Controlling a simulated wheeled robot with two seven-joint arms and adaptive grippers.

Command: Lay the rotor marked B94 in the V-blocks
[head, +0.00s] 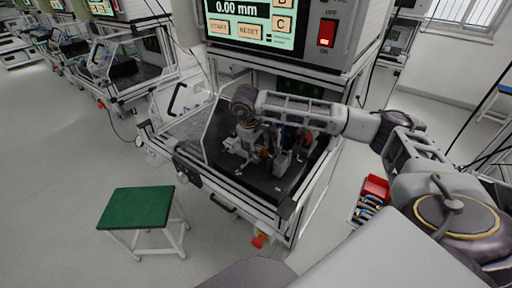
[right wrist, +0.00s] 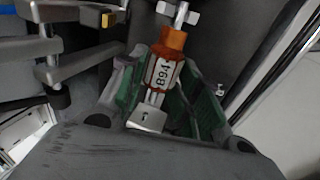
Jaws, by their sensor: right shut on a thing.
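The rotor marked B94 (right wrist: 165,72) has an orange body, a white label and a bright metal shaft. In the right wrist view it lies lengthwise between the green-lined fingers of my right gripper (right wrist: 167,85), which is shut on it. Pale angled pieces (right wrist: 190,17) flank its far shaft end and look like a V-block; I cannot tell whether the shaft touches them. A metal block (right wrist: 147,118) shows at its near end. In the head view my right gripper (head: 246,122) points down over the light grey fixture (head: 236,146); the rotor is not clear there. My left gripper is out of view.
The fixture stands on a dark bench (head: 262,184) inside a clear-walled enclosure. A tester with a 0.00 mm display (head: 240,9) sits above. Metal fixture arms (right wrist: 50,60) are close on the left in the wrist view. A green stool (head: 137,207) and red bin (head: 375,187) stand outside.

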